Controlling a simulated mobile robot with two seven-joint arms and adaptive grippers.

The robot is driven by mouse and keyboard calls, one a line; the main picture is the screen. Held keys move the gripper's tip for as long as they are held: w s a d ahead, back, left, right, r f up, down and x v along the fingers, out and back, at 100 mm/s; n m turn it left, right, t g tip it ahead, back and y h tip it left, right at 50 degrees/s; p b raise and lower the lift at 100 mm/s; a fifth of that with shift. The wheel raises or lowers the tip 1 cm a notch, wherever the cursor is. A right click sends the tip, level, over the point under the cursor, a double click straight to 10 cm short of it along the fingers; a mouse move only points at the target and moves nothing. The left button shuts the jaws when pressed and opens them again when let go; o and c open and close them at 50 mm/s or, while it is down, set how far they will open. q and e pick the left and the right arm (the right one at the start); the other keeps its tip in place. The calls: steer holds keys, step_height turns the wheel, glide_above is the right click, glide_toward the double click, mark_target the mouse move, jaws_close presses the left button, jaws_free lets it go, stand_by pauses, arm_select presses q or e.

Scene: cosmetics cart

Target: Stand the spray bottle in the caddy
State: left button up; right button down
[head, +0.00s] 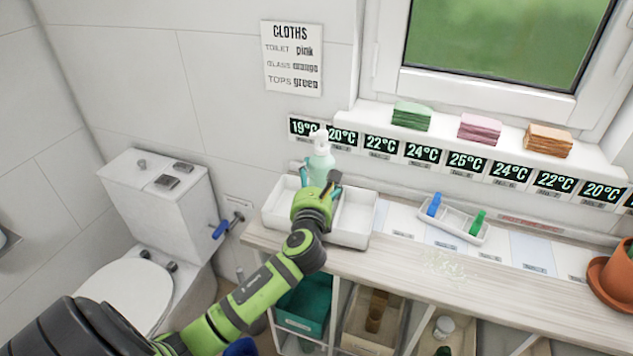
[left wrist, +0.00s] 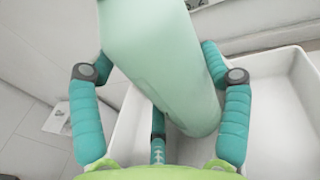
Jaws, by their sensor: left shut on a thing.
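The spray bottle (head: 320,160) is pale green with a white top and stands about upright at the white caddy (head: 349,238) on the counter's left end. My left gripper (head: 320,188) is shut on the bottle. In the left wrist view, the bottle (left wrist: 165,70) is between the teal fingers of the left gripper (left wrist: 160,95), and its lower end is over or inside a compartment of the caddy (left wrist: 285,115). I cannot tell whether its base touches the caddy floor. The caddy's right compartment looks empty. My right gripper is not in view.
A small white tray (head: 455,222) with a blue and a green item lies to the right on the counter (head: 500,285). Folded cloths (head: 480,128) lie on the window sill. A terracotta pot (head: 612,280) stands at the far right. A toilet (head: 150,240) is at left.

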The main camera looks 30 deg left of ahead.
arm_select(q)
steer(key=shift+f, duration=0.25)
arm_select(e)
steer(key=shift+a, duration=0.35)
arm_select(q)
steer(key=shift+f, duration=0.1)
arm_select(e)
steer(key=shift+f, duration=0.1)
arm_select(q)
steer(key=shift+f, duration=0.5)
steer(key=o, duration=1.6)
steer(key=shift+c, duration=0.2)
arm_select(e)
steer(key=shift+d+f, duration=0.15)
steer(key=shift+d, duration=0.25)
arm_select(q)
steer(key=shift+r, duration=0.65)
steer(key=b+v, duration=0.1)
steer(key=v, duration=1.1)
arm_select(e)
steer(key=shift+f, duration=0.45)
